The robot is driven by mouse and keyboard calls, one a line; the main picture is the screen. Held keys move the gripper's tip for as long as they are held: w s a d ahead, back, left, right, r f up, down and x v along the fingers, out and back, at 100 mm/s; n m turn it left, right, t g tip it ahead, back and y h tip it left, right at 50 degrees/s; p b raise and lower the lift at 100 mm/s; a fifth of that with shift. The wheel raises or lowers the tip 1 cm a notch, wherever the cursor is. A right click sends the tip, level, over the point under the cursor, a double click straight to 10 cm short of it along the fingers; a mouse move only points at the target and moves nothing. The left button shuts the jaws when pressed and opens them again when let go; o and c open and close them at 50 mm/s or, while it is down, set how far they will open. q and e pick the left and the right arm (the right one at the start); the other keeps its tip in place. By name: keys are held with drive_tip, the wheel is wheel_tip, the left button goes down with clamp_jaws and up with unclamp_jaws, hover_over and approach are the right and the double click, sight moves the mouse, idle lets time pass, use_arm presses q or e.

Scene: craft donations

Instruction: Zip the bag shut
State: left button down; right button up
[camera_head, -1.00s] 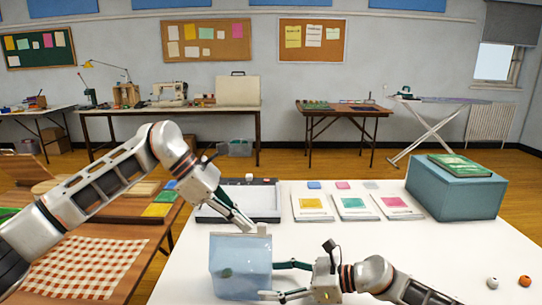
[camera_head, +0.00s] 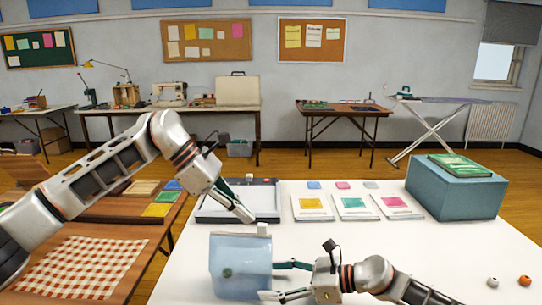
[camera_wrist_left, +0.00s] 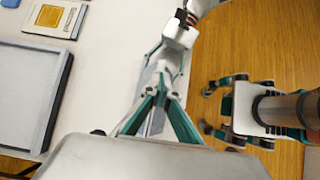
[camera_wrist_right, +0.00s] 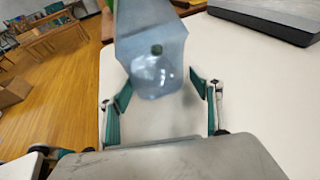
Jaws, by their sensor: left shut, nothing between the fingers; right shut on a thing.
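A translucent pale blue bag (camera_head: 238,262) stands upright at the near edge of the white table, with a small dark green round thing (camera_head: 227,272) showing on or through its side. A small white piece (camera_head: 263,229), which looks like the zip slider, sits at the right end of its top edge. My left gripper (camera_head: 249,217) is shut and empty, just above and behind that top edge. My right gripper (camera_head: 272,279) holds the bag from the right; in the right wrist view its fingers lie on either side of the bag (camera_wrist_right: 152,45). The left wrist view shows the bag only poorly.
A grey tray (camera_head: 205,214) lies behind the bag. Several cards with coloured squares (camera_head: 352,204) and a teal box (camera_head: 456,190) stand farther back. A white ball (camera_head: 492,282) and an orange ball (camera_head: 525,281) lie at right. The table's middle right is clear.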

use_arm(q)
drive_tip(key=shift+a+r, duration=0.15)
drive_tip(key=shift+r, duration=1.05)
drive_tip(key=shift+a+r, duration=0.15)
drive_tip(key=shift+r, duration=1)
use_arm(e)
drive_tip(key=o, duration=0.9)
drive_tip(key=shift+d, duration=0.1)
